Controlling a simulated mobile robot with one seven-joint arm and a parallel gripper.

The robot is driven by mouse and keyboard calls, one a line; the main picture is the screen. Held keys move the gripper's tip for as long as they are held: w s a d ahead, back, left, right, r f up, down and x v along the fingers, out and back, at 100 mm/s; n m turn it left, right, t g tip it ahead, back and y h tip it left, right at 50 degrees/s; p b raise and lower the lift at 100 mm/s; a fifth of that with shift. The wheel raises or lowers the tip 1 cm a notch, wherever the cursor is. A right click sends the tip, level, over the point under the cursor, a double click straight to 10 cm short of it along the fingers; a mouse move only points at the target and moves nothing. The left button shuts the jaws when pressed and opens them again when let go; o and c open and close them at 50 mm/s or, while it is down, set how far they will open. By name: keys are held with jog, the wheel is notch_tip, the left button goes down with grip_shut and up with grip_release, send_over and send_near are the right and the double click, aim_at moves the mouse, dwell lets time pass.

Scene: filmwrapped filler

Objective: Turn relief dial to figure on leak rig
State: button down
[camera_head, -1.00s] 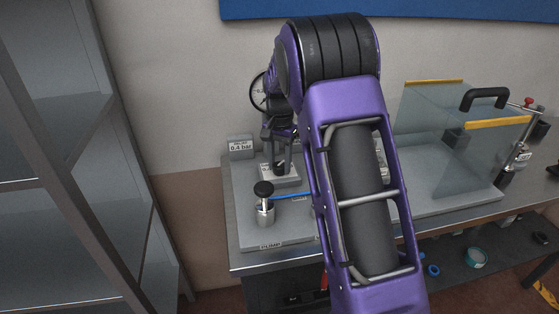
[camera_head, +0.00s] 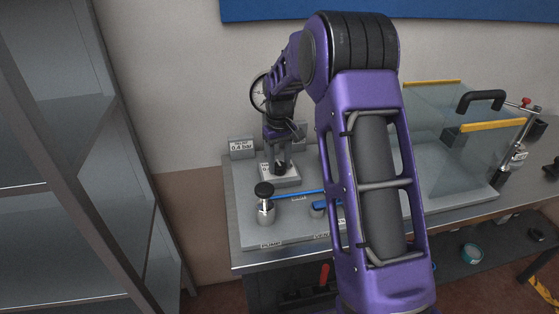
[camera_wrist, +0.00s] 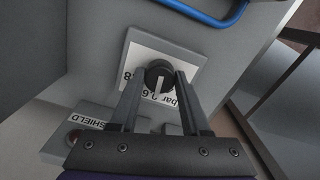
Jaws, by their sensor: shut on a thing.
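The relief dial (camera_wrist: 158,75) is a round black knob with a white pointer line, on a pale scale plate (camera_wrist: 140,56) marked in bar. In the wrist view my gripper (camera_wrist: 156,84) has a finger on each side of the knob and is shut on it. In the head view my gripper (camera_head: 279,166) reaches down over the dial's block (camera_head: 285,182), and the knob is mostly hidden. A sign (camera_head: 241,147) behind it reads 0.4 bar. A round gauge (camera_head: 258,92) stands behind my arm, partly covered.
A black-topped metal cylinder (camera_head: 265,204) with a blue hose (camera_head: 298,193) stands in front of the dial. A clear shield box (camera_head: 440,140) with a black handle is at right. Grey shelving (camera_head: 60,150) stands at left.

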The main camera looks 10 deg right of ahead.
aim_at(279, 165)
jog(key=n, duration=1)
dwell(0.6)
jog(key=shift+c, duration=1.8)
grip_release()
jog(key=shift+r, duration=0.1)
notch_tip(279, 165, up, 17)
jog(key=shift+r, duration=0.15)
